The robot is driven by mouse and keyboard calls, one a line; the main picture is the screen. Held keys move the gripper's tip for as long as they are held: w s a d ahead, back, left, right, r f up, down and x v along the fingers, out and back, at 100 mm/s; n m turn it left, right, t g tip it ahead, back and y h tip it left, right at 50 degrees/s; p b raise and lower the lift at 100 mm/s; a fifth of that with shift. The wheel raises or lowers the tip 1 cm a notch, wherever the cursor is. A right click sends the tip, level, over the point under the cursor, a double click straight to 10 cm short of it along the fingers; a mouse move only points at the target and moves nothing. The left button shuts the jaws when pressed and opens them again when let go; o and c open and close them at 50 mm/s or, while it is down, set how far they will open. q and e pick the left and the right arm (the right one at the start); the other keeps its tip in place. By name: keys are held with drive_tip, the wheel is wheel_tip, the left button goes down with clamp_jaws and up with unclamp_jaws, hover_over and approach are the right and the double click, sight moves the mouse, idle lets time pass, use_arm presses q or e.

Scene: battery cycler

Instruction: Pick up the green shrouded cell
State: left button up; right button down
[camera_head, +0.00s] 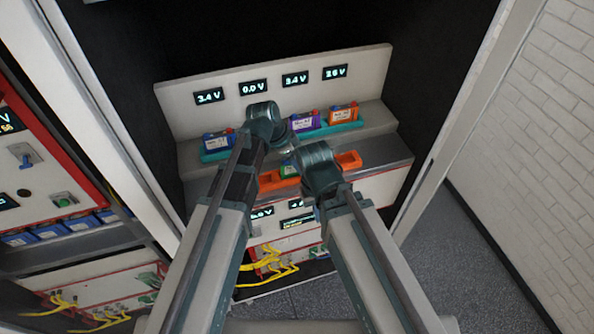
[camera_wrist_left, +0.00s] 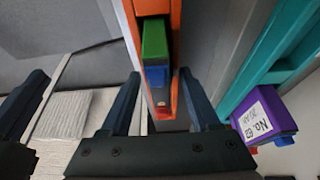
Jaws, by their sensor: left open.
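The green shrouded cell (camera_wrist_left: 154,42) sits in the orange tray (camera_wrist_left: 176,12) in the left wrist view, with blue and red parts at its near end. In the head view the green cell (camera_head: 288,170) is partly hidden behind my arms, in the orange tray (camera_head: 349,160) on the lower step. My left gripper (camera_wrist_left: 159,80) is open, with its two fingers on either side of the cell's near end in the picture. I cannot tell whether they touch it. My right wrist is in the head view, but its fingers are mostly hidden.
A teal tray (camera_head: 346,128) on the upper step holds a purple cell (camera_head: 305,121) and an orange cell (camera_head: 343,114). A blue cell (camera_head: 218,141) stands to the left. Voltage displays line the back panel. Cabinet walls flank the shelf. Yellow cables (camera_head: 270,262) hang below.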

use_arm(q)
clamp_jaws()
idle(1.4)
